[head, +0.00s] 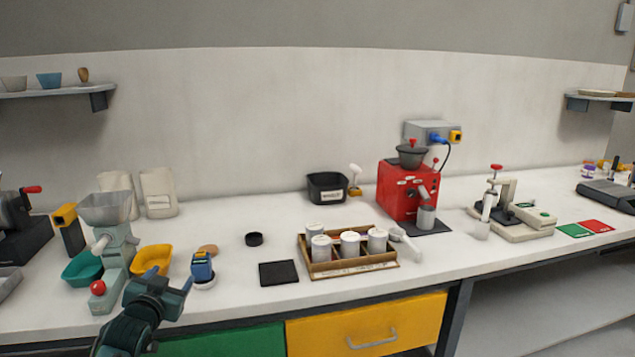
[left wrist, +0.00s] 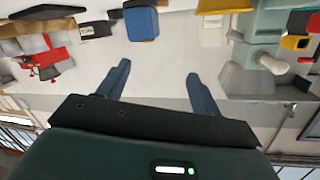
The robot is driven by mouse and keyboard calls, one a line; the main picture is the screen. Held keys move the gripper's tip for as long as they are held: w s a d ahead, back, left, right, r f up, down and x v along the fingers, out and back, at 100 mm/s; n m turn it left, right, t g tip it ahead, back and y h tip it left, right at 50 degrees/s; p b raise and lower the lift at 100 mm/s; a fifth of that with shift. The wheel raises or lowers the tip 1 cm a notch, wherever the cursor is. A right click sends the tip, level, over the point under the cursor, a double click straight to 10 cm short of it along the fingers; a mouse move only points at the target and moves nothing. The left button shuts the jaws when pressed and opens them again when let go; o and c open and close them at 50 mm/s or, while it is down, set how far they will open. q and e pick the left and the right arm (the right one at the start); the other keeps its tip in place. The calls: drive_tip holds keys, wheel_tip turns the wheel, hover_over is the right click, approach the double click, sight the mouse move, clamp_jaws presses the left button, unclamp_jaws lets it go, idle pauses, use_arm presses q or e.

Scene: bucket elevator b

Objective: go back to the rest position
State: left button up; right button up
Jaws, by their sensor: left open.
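My left gripper (head: 163,282) is at the front edge of the worktop, lower left in the head view. It is open, and its two blue-grey fingers also show in the left wrist view (left wrist: 158,82) with nothing between them. A small blue-topped device (head: 202,268) stands on the worktop just beyond and to the right of the fingers. It shows in the left wrist view (left wrist: 141,24), apart from them. A grey-green hand mill (head: 113,235) with a red knob stands to the left of the gripper. My right gripper is in neither view.
A yellow bowl (head: 152,260) and a green bowl (head: 82,269) flank the mill. A black mat (head: 278,273) and a wooden tray (head: 350,268) of white canisters lie to the right. A red grinder (head: 397,193) stands behind. Drawers (head: 366,325) lie below the worktop edge.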

use_arm(q)
drive_tip(key=s+d+f+m+g+h, duration=0.1)
drive_tip(key=s+d+f, duration=0.4)
drive_tip(key=s+f, duration=0.2)
drive_tip(key=s+d+f+g+h, duration=0.1)
drive_tip(key=s+d+f+g, duration=0.1)
drive_tip(key=s+d+f, duration=0.35)
drive_tip(key=s+d+f+g, duration=0.1)
drive_tip(key=s+d+f, duration=0.1)
drive_tip(key=s, duration=0.6)
drive_tip(key=s+d+f+g+h, duration=0.1)
drive_tip(key=s+d+f, duration=0.2)
drive_tip(key=s, duration=0.5)
drive_tip(key=s+d+f+n+h, duration=0.1)
drive_tip(key=s+d+f, duration=0.1)
drive_tip(key=s, duration=0.6)
drive_tip(key=shift+d+f+g, duration=0.25)
drive_tip(key=shift+d+g, duration=0.05)
drive_tip(key=shift+g, duration=0.1)
